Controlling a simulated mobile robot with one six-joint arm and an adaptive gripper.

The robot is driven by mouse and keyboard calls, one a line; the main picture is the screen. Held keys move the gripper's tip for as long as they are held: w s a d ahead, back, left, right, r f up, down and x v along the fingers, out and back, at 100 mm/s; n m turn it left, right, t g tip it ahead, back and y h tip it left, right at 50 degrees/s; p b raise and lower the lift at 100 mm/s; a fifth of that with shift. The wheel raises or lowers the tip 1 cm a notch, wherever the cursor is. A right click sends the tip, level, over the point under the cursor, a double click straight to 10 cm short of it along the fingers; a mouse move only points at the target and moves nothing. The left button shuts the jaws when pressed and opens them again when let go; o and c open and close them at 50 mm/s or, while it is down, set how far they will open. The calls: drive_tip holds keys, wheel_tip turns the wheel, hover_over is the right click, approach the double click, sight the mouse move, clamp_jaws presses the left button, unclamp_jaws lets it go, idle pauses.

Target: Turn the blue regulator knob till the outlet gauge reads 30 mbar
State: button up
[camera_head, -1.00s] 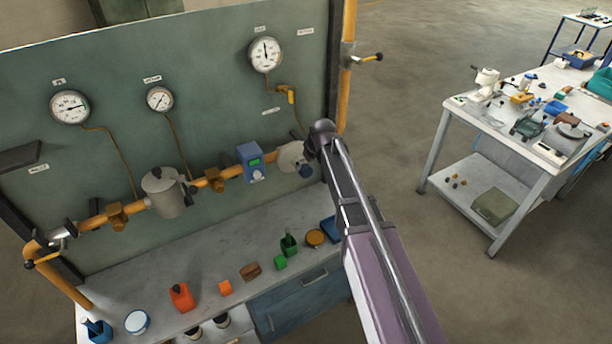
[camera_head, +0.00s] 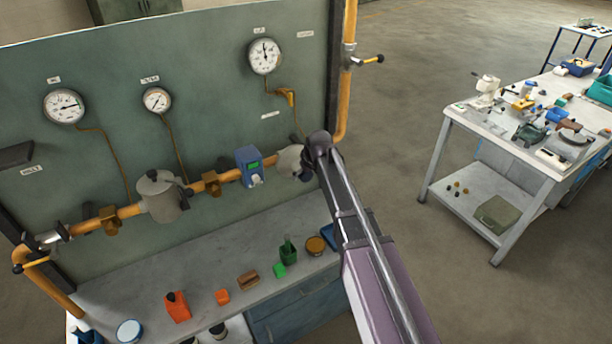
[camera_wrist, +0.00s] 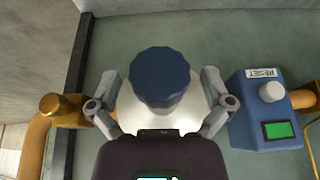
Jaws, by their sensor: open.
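The blue regulator knob (camera_wrist: 160,76) sits in front of the round, pale regulator body (camera_wrist: 185,115) in the wrist view. My gripper (camera_wrist: 160,95) is open, with one finger on each side of the knob and body; I cannot tell whether either finger touches. In the head view the regulator body (camera_head: 288,160) shows at the right end of the orange pipe, and my arm hides the knob and the gripper. Three round gauges hang on the green panel. The right one (camera_head: 265,56), above the regulator, has its needle near the top; its numbers are too small to read.
A blue box with a green display (camera_wrist: 265,110) stands close beside the regulator. An orange pipe (camera_head: 90,225) runs along the panel. Below it, a bench (camera_head: 190,265) holds several small items. A white table (camera_head: 450,110) stands at the right across open floor.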

drive_tip(key=c, duration=1.1)
drive_tip(key=shift+c, duration=0.2)
drive_tip(key=shift+g+y, duration=0.5)
drive_tip(key=shift+y, duration=0.3)
drive_tip(key=o, duration=1.1)
drive_tip(key=shift+o, duration=0.2)
drive_tip(key=shift+h, duration=0.3)
